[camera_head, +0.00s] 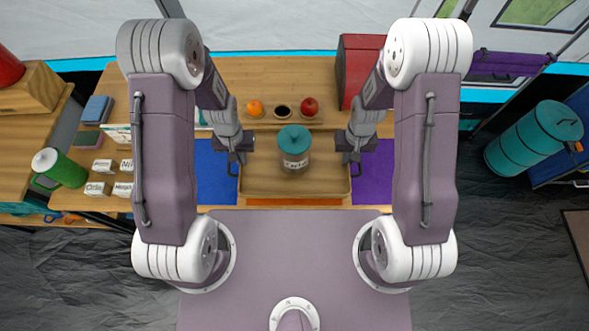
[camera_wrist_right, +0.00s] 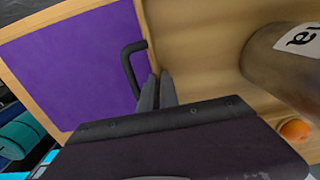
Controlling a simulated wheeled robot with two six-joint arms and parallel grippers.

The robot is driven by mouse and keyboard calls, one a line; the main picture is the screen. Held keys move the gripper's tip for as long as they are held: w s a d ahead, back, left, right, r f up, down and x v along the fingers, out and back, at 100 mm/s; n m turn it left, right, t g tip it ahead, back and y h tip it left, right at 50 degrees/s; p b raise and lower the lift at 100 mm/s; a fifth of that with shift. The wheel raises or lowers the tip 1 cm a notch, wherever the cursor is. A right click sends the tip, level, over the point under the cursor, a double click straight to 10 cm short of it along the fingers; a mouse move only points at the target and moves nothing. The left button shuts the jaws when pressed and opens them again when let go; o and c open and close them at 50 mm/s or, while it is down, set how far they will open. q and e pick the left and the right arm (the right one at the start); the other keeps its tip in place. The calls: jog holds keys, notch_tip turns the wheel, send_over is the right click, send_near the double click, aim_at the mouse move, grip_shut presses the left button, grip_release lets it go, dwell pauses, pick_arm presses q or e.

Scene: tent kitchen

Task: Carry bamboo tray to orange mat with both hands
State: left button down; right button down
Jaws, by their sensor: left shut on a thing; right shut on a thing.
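The bamboo tray (camera_head: 262,183) is at the middle of the table in the head view, with a teal-lidded jar (camera_head: 293,162) standing on it. An orange strip of the orange mat (camera_head: 294,202) shows along the tray's front edge; the tray hides the rest. I cannot tell whether the tray touches the mat. My left gripper (camera_head: 238,166) is shut on the tray's left handle. My right gripper (camera_head: 351,166) is shut at its right side; the right wrist view shows its fingers (camera_wrist_right: 158,92) at the dark handle (camera_wrist_right: 133,68).
A blue mat (camera_head: 215,178) lies left of the tray and a purple mat (camera_head: 373,176) right. Behind the tray are an orange (camera_head: 255,108), a dark-filled cup (camera_head: 282,111) and a red apple (camera_head: 309,106). A red box (camera_head: 357,62) stands back right; labelled blocks (camera_head: 97,189) lie left.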

pick_arm(q)
jog(key=shift+f, duration=0.15)
pick_arm(e)
jog(key=shift+f, duration=0.1)
